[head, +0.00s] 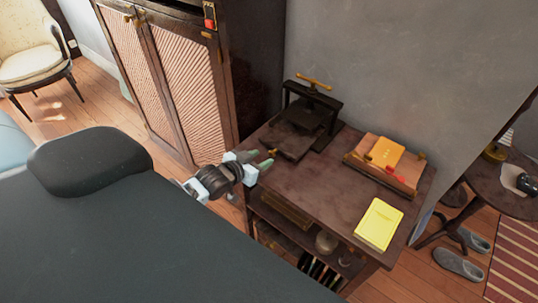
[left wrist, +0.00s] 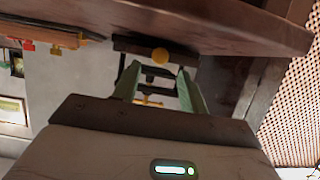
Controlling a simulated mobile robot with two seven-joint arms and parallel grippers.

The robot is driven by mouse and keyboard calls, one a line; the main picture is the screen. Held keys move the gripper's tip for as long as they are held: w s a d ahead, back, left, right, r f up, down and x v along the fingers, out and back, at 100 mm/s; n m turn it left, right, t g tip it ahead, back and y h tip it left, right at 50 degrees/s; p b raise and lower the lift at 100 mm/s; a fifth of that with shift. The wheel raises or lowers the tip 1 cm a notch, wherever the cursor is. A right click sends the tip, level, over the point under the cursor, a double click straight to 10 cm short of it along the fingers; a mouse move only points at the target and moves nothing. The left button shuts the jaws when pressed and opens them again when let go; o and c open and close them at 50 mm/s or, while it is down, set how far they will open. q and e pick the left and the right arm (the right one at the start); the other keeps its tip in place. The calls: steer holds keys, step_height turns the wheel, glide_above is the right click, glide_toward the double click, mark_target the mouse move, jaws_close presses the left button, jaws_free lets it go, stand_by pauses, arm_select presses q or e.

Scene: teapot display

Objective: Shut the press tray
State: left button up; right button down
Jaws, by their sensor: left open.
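The dark book press (head: 313,104) with a brass top handle stands at the back left of the wooden table. Its dark press tray (head: 287,143) sticks out of the press toward the table's front left edge. My left gripper (head: 267,158) is open with pale green fingers, at the table's left edge beside the tray's outer end. In the left wrist view, which looks upside down, the tray's dark front (left wrist: 128,45) with a round brass knob (left wrist: 160,55) shows just beyond the open fingers (left wrist: 158,72). I cannot tell if they touch. My right gripper is not in view.
On the table (head: 310,185) lie a yellow book (head: 378,224) and a wooden stand (head: 405,178) with an orange book (head: 384,152). The table's middle is clear. A tall cabinet (head: 185,75) stands close at the left. A round side table (head: 500,185) is at the right.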

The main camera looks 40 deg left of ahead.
mark_target(271, 154)
arm_select(q)
steer(key=shift+b+x, duration=0.3)
steer(key=shift+x, duration=2.1)
jaws_close()
